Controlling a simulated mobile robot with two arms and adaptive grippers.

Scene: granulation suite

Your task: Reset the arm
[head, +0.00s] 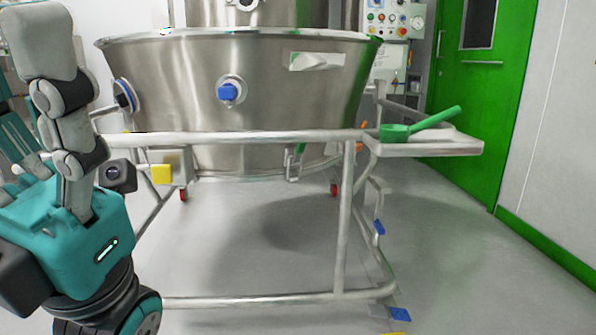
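A jointed arm (75,130) with pale links and dark grey joint rings fills the left edge of the head view. It runs down to a teal housing (75,235) with a small lit strip, and a black block with a round lens sits beside it. I cannot tell from this view how the arm's segments continue past the left edge. No fingertips of my left or right gripper show. No arm shows on the right side.
A large steel bowl (300,100) on a tubular steel frame (343,220) stands ahead. A green scoop (395,132) lies on a steel side shelf (430,147) at the right. A green door (475,110) stands behind. The grey floor (480,280) at the right is clear.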

